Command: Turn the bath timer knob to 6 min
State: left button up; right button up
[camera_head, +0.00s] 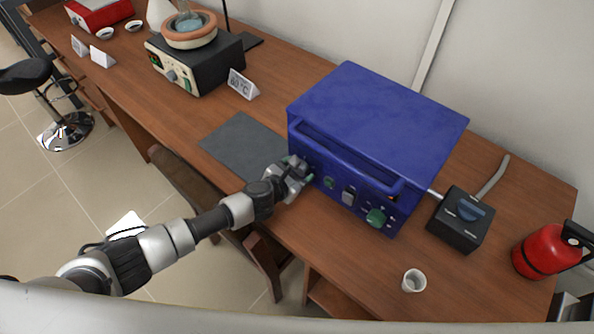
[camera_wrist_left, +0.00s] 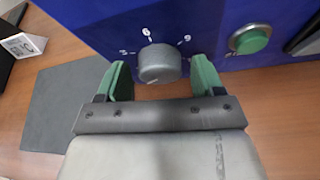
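The grey round timer knob (camera_wrist_left: 160,64) is on the front of the blue box (camera_head: 375,110), with the marks 3, 6 and 9 around it. The 6 is above the knob, the 3 to its left and the 9 to its upper right. I cannot clearly tell where the knob points. My left gripper (camera_head: 297,170) is at the left end of the box's front panel and hides the knob in the head view. In the left wrist view its green fingers are open, one on each side of the knob, with gaps visible. My right gripper is not in view.
A green button (camera_wrist_left: 250,39) is right of the knob. A dark mat (camera_head: 235,142) lies left of the box. A black control box (camera_head: 460,222), a white cup (camera_head: 413,281) and a red extinguisher (camera_head: 545,253) are to the right. A black heating unit (camera_head: 205,68) stands further left.

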pick_arm(q)
jog(key=c, duration=0.8)
jog(key=shift+s+r+m+p, duration=0.15)
jog(key=shift+m+p, duration=0.25)
jog(key=shift+p, duration=0.55)
jog(key=shift+d+f+m+t+y, duration=0.1)
jog(key=shift+f+m+t+y, duration=0.1)
jog(key=shift+m+t+y, duration=0.4)
jog(key=shift+f+m+t+y, duration=0.1)
jog(key=shift+m+t+y, duration=0.25)
jog(key=shift+m, duration=0.55)
jog(key=o, duration=0.9)
jog(key=shift+o, duration=0.2)
